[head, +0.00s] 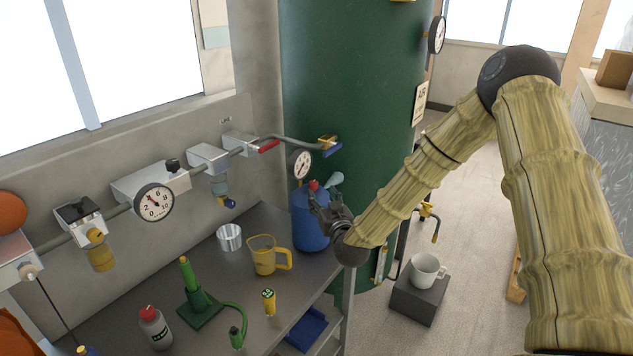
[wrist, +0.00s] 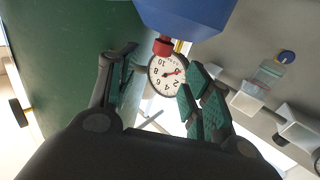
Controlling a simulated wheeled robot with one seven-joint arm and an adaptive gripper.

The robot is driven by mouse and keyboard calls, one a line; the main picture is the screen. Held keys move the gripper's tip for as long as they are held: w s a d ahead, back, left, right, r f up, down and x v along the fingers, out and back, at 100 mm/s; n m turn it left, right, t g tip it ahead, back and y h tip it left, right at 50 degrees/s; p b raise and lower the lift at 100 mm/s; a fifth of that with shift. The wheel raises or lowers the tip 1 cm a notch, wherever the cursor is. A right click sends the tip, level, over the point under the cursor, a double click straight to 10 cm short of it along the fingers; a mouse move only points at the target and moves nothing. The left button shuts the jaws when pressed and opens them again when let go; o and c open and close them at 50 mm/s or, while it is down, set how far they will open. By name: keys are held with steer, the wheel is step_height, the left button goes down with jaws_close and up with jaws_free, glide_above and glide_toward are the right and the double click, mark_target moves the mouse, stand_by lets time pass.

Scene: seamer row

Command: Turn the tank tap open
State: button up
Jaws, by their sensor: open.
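The tall green tank (head: 350,90) stands behind the bench; its side also fills the left of the wrist view (wrist: 60,60). A brass tap (head: 429,211) with a bent spout sticks out low on the tank's right side, above a white mug (head: 424,270). My gripper (head: 325,203) is open and empty, in front of the blue bottle, apart from both fittings. In the wrist view its fingers (wrist: 162,80) are spread, with a dial gauge (wrist: 168,74) seen behind them.
The blue bottle (head: 308,228) with a red cap stands close to my gripper. A yellow jug (head: 264,256), metal cup (head: 229,237) and green stand (head: 199,303) occupy the bench. The mug sits on a dark block (head: 416,300).

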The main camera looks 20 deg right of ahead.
mark_target(315, 185)
steer(key=w+p, duration=0.3)
steer(key=w, duration=0.5)
steer(key=shift+w+a, duration=0.1)
steer(key=shift+w, duration=0.1)
steer(key=shift+f, duration=0.1)
steer(key=c, duration=1)
